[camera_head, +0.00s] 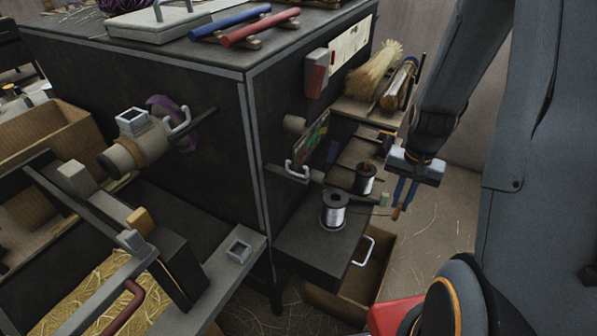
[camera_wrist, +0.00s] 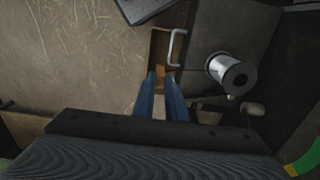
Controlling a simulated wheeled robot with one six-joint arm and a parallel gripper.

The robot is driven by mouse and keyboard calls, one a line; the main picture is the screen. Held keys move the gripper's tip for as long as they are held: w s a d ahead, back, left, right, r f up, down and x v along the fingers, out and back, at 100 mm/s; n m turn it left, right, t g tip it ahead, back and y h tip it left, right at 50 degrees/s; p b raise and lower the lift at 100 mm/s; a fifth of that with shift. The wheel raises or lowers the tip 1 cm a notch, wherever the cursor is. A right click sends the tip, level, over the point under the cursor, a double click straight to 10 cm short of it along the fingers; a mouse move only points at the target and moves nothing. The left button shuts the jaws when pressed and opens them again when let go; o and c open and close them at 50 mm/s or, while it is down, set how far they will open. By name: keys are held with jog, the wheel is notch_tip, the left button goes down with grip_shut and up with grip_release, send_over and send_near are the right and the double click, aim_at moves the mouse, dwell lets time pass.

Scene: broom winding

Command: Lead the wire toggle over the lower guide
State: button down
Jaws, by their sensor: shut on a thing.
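My gripper (camera_head: 401,200) hangs to the right of the black bench, its blue fingers pointing down. In the wrist view the fingers (camera_wrist: 161,88) are closed on a small orange-brown piece (camera_wrist: 160,70), which looks like the wire toggle. It also shows at the fingertips in the head view (camera_head: 396,213). A spool of silver wire (camera_head: 333,211) stands on the low shelf to the left of my gripper. A pale hooked guide (camera_head: 297,171) sits on the bench side above the spool; I cannot tell whether it is the lower guide.
A second, darker spool (camera_head: 365,179) stands behind the first. Another hook (camera_head: 180,121) is on the bench's left face. Straw-strewn floor (camera_head: 440,235) is open around my gripper.

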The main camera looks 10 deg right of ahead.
notch_tip(320, 180, up, 5)
jog(key=shift+r+p, duration=0.1)
jog(key=shift+p, duration=0.2)
jog(key=w+a+r+p, duration=0.1)
jog(key=a+r+p, duration=0.4)
jog(key=a+r, duration=0.45)
jog(key=w+a+r+p, duration=0.2)
jog(key=a+r+p, duration=0.35)
jog(key=r, duration=0.75)
jog(key=w+a+r+p, duration=0.1)
jog(key=a+r+p, duration=0.3)
jog(key=a+r, duration=0.55)
jog(key=s+a+r+b, duration=0.1)
jog(key=s+a+b, duration=0.1)
jog(key=s+a, duration=0.6)
jog(key=f+b, duration=0.3)
jog(key=f, duration=0.4)
jog(key=f+b, duration=0.3)
jog(key=f, duration=0.4)
jog(key=f+b, duration=0.3)
jog(key=f, duration=0.4)
jog(key=shift+w+d+f, duration=0.1)
jog(key=shift+w+f, duration=0.1)
jog(key=shift+w, duration=0.1)
